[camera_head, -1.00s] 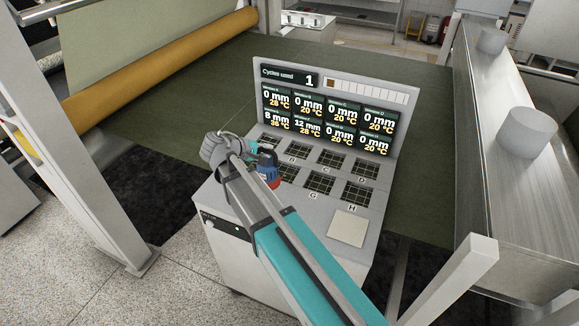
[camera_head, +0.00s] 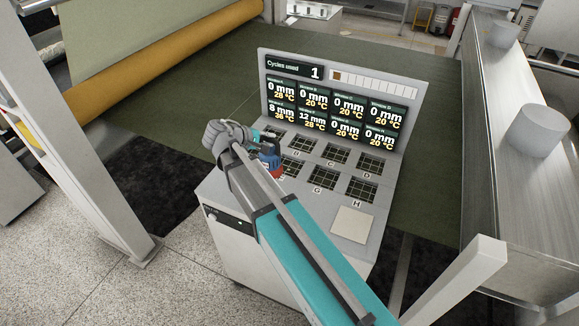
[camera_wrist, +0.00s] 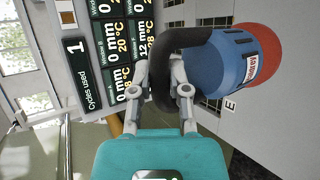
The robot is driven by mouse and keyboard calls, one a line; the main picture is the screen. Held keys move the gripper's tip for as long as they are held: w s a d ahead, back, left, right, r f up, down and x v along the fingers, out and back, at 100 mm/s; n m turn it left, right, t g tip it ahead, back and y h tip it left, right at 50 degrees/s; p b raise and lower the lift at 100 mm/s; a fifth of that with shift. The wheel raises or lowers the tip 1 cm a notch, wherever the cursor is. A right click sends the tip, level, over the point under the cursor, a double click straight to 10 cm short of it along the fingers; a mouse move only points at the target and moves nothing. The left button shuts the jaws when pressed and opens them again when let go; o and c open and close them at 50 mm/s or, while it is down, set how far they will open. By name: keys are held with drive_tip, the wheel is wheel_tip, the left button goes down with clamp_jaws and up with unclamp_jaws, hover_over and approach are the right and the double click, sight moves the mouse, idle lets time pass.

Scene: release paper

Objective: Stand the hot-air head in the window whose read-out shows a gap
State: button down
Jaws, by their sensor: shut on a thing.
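The hot-air head (camera_head: 270,166) is a blue cylinder with a red end and a black curved handle. My gripper (camera_wrist: 162,82) is shut on the black handle. In the wrist view the head (camera_wrist: 228,62) lies sideways to the right of the fingers. In the head view it hangs over the left part of the console's windows, hiding some of them. The read-out board (camera_head: 335,108) shows 8 mm, 36 °C for the lower-left window and 12 mm, 28 °C for the one beside it. The others show 0 mm. Window G (camera_head: 325,176) and window H (camera_head: 361,188) are uncovered.
The board stands upright at the back of the console (camera_head: 225,215). A pale square plate (camera_head: 352,225) lies at its front right. A metal unit with rollers (camera_head: 537,130) stands to the right. A white post (camera_head: 70,110) and an orange roll (camera_head: 165,60) are at left.

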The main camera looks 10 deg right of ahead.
drive_tip(key=s+d+r+p, duration=0.3)
drive_tip(key=d, duration=0.3)
drive_tip(key=shift+d+r, duration=0.15)
drive_tip(key=shift+r, duration=0.05)
drive_tip(key=w+d+f+b, duration=0.2)
drive_tip(key=w+f+b, duration=0.6)
drive_tip(key=w, duration=0.5)
drive_tip(key=shift+f+b, duration=0.4)
drive_tip(key=shift+f, duration=0.15)
idle(0.4)
